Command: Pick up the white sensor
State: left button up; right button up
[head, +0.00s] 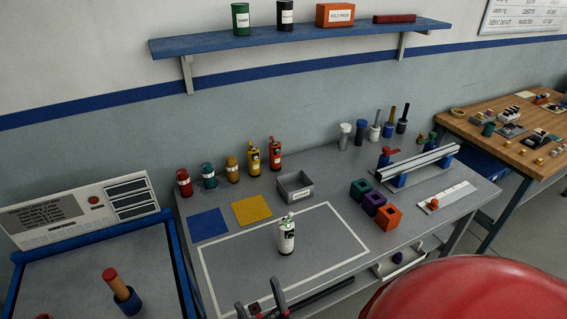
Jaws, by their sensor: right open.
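The white sensor (287,239) looks like a small white cylinder with a dark mark and a greenish top. It stands upright inside the white outlined rectangle on the grey workbench (330,185). My right gripper (262,303) is at the bottom edge of the head view, below the sensor in the picture. It is open, with nothing seen between its fingers and a gap between it and the sensor. My left gripper is not in view.
Behind stand several bottles (208,176), a grey tray (295,187) and small coloured blocks (374,203). A rail fixture (420,162) is at the right. A red rounded seat (470,290) fills the lower right. The outlined area around the sensor is clear.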

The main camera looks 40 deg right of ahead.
aim_at(286, 246)
jog(key=z, duration=1.1)
jog(key=i+l+u, duration=0.15)
jog(key=i+l, duration=0.15)
jog(key=i, duration=0.05)
